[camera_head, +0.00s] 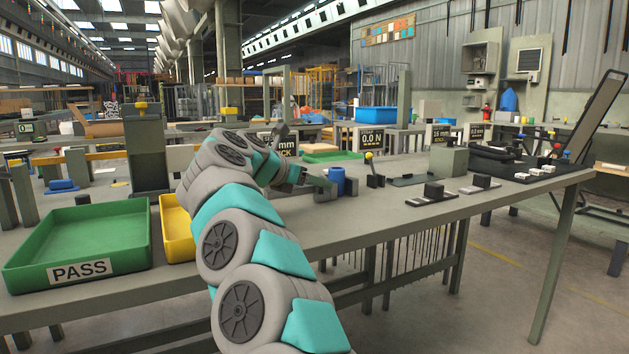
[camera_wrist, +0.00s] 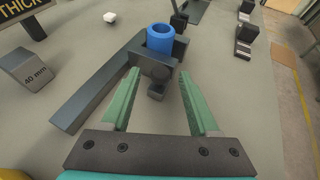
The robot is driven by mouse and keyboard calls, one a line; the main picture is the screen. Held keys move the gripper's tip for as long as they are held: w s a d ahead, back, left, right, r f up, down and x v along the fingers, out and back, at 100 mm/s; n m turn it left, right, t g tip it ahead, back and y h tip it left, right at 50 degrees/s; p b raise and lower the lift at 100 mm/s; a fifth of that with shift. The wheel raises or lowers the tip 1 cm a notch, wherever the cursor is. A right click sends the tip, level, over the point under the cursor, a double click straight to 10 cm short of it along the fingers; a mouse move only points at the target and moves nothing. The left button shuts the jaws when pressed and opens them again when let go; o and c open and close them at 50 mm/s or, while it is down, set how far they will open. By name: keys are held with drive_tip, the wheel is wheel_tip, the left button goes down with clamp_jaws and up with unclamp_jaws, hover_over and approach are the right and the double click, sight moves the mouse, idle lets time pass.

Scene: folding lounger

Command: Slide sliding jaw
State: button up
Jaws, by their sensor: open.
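My gripper (camera_wrist: 159,78) is open, with its two green fingers pointing toward a dark gauge on the bench. A dark block with a small knob, which looks like the sliding jaw (camera_wrist: 152,71), sits just ahead of and between the fingertips. The knob (camera_wrist: 156,91) lies between the fingers, with a gap visible on both sides; I cannot tell if anything touches. A blue hollow cylinder (camera_wrist: 160,38) stands upright directly behind the block. A long dark bar (camera_wrist: 95,92) of the gauge runs along the left. In the head view, my gripper (camera_head: 318,181) is beside the blue cylinder (camera_head: 337,177).
A block marked 40 mm (camera_wrist: 29,69) lies left of the gauge. A green PASS tray (camera_head: 130,262) and a yellow tray (camera_head: 176,232) stand at the left of the bench. Dark blocks on plates (camera_head: 433,191) stand to the right. Bare bench lies right of my gripper.

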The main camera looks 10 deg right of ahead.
drive_tip(key=shift+w+d, duration=0.1)
drive_tip(key=shift+d, duration=0.05)
clamp_jaws()
idle(0.4)
idle(1.0)
